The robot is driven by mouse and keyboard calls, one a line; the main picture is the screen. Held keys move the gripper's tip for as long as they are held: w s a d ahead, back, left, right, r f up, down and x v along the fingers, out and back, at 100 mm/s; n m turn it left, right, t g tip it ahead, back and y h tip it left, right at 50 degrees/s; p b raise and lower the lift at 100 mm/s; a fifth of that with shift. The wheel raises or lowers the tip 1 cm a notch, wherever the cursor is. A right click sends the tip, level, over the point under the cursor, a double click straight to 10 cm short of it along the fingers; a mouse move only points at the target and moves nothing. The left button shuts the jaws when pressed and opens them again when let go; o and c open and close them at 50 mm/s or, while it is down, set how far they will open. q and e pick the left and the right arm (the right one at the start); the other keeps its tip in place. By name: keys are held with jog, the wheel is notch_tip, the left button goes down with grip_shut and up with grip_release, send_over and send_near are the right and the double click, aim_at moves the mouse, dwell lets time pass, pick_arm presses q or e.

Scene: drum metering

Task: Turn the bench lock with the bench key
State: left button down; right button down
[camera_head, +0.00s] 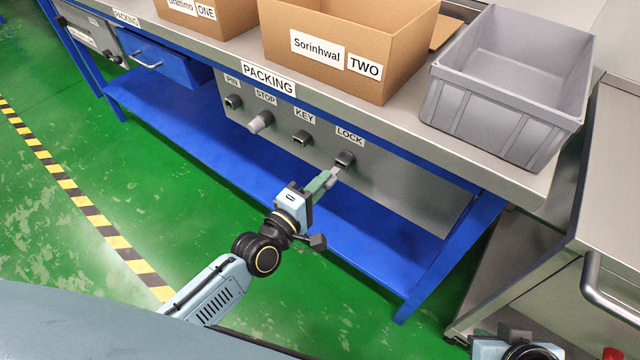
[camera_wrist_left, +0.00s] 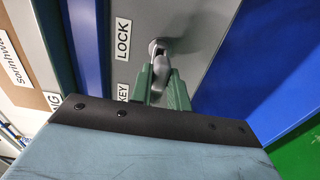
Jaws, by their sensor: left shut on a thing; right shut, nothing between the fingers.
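The bench lock (camera_head: 345,158) is a dark square socket under the LOCK label, at the right of the grey panel on the bench front. My left gripper (camera_head: 325,180) is shut on the grey bench key (camera_head: 334,172) just in front of it. In the left wrist view, the key (camera_wrist_left: 158,76) sits between the green fingers (camera_wrist_left: 161,88), its far end at the lock (camera_wrist_left: 158,46). I cannot tell how deep the key is in the lock. Part of my right arm shows at the bottom right of the head view; its fingers are out of sight.
The panel also has a PIN socket (camera_head: 233,102), a STOP knob (camera_head: 261,122) and a KEY socket (camera_head: 302,138). Above stand cardboard box TWO (camera_head: 400,75) and a grey bin (camera_head: 480,105). A blue shelf (camera_head: 365,235) lies below. A metal cart (camera_head: 615,200) stands right.

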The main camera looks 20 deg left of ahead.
pick_arm(q)
jog(key=shift+x, duration=1.55)
pick_arm(e)
jog(key=shift+f, duration=0.2)
pick_arm(q)
jog(key=c, duration=1.3)
grip_release()
jog(key=shift+o, duration=0.2)
jog(key=v, duration=0.2)
jog(key=shift+s+a+p, duration=0.15)
jog(key=shift+s+p, duration=0.15)
jog(key=p+v, duration=0.2)
jog(key=v, duration=0.8)
jog(key=shift+s, duration=0.35)
pick_arm(e)
jog(key=s+d+f+g+h, duration=0.1)
jog(key=s+d+f+g, duration=0.1)
jog(key=f, duration=0.6)
jog(key=shift+s+d+g, duration=0.3)
jog(key=shift+d+g, duration=0.1)
jog(key=shift+d, duration=0.15)
